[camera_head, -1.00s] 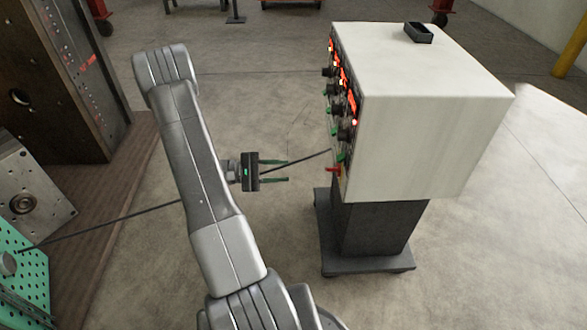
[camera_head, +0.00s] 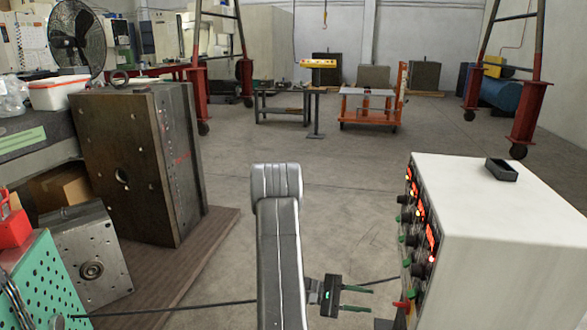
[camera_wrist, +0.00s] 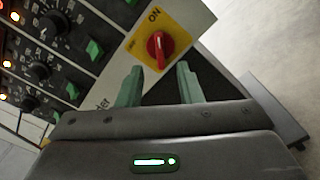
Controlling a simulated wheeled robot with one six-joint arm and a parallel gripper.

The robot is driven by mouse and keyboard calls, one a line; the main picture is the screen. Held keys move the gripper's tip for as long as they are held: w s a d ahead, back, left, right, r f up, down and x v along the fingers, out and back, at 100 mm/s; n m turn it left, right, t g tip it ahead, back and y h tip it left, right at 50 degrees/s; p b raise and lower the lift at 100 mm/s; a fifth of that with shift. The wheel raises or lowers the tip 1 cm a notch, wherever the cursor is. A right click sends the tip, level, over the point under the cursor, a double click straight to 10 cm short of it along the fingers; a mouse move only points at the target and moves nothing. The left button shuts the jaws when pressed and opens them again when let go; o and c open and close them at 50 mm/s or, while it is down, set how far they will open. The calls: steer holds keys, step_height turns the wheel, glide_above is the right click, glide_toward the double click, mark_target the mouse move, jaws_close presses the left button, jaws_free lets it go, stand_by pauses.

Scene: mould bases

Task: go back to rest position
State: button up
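My gripper (camera_head: 371,299) is at the lower middle of the head view, to the left of the white control cabinet (camera_head: 515,215). Its two green fingers are apart, with nothing between them. In the wrist view the open fingers (camera_wrist: 160,84) point toward the cabinet's panel. A red rotary switch (camera_wrist: 157,50) on a yellow plate marked ON lies beyond the fingertips. The fingers look apart from the switch.
A black cable (camera_head: 180,308) runs across the lower view toward the cabinet. A large steel mould base (camera_head: 120,165) stands at left by a green perforated panel (camera_head: 45,285). An orange cart (camera_head: 370,108) stands farther back. The middle floor is clear.

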mark_target(394, 304)
steer(key=b+x, duration=0.1)
steer(key=x, duration=0.6)
steer(key=shift+d, duration=0.35)
steer(key=shift+a, duration=0.1)
